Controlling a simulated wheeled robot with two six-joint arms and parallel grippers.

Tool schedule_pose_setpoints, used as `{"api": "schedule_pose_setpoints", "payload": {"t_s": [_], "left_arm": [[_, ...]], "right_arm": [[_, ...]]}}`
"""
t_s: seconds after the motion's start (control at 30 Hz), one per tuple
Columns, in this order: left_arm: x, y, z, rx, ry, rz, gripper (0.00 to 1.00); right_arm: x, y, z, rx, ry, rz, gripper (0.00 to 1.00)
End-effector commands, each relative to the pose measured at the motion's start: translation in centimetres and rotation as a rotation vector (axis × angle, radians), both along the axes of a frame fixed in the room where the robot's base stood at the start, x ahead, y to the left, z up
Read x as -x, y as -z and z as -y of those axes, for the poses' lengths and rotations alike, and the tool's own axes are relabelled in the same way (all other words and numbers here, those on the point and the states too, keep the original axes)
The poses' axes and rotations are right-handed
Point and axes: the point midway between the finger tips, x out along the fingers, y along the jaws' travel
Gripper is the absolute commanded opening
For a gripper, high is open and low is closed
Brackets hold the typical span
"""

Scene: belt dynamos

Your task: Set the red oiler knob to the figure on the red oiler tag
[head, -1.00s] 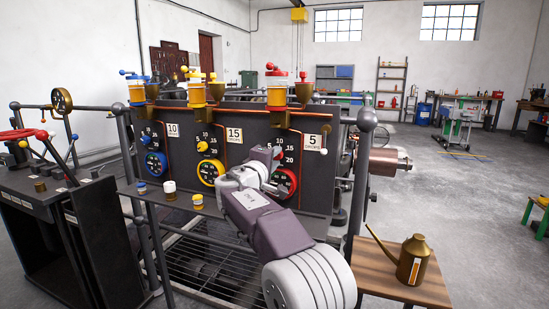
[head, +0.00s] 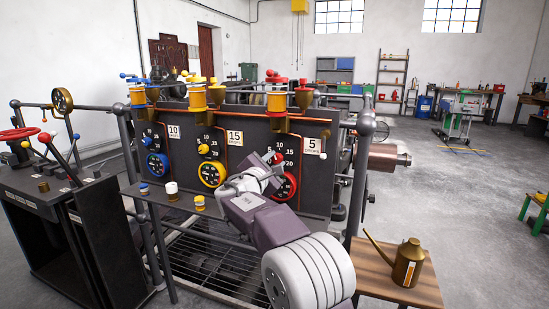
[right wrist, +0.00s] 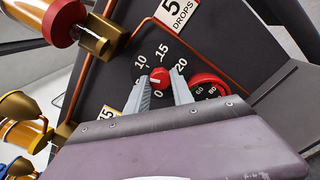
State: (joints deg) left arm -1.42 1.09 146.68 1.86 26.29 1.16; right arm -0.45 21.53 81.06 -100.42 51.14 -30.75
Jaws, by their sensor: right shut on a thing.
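The red oiler tag (head: 313,146) is white and reads "5 DROPS"; it also shows at the top of the right wrist view (right wrist: 180,12). The red oiler knob (right wrist: 159,77) sits on the dark panel amid the figures 0, 10, 15 and 20. A pale mark on the knob points left, toward the left finger; the figure 5 is hidden there. My right gripper (right wrist: 161,84) is shut on this knob, one finger on each side. My left gripper is not in view.
A red-ringed gauge (head: 289,186) is just below the knob. The yellow oiler knob (head: 203,149) and blue oiler knob (head: 147,141) are to the left. A shelf with small jars (head: 171,187) runs before the panel. A brass oil can (head: 408,262) stands on a wooden table.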

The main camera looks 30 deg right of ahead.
Motion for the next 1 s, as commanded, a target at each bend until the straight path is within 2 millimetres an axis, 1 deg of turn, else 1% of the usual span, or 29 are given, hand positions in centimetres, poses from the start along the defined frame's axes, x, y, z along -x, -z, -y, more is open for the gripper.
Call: {"api": "schedule_pose_setpoints", "payload": {"t_s": [0.03, 0.5, 0.8, 1.0], "left_arm": [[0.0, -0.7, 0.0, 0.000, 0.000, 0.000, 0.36], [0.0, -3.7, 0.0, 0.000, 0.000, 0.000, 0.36], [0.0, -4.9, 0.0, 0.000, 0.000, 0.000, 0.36], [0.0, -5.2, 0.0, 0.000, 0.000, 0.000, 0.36]], "right_arm": [[0.0, -0.1, 0.0, 0.025, 0.000, -0.036, 0.00], [-0.1, -0.1, 0.0, 0.290, -0.001, -0.347, 0.00], [-0.1, 0.1, -0.1, 0.393, -0.002, -0.468, 0.00], [-0.1, 0.2, -0.1, 0.426, -0.002, -0.506, 0.00]]}}
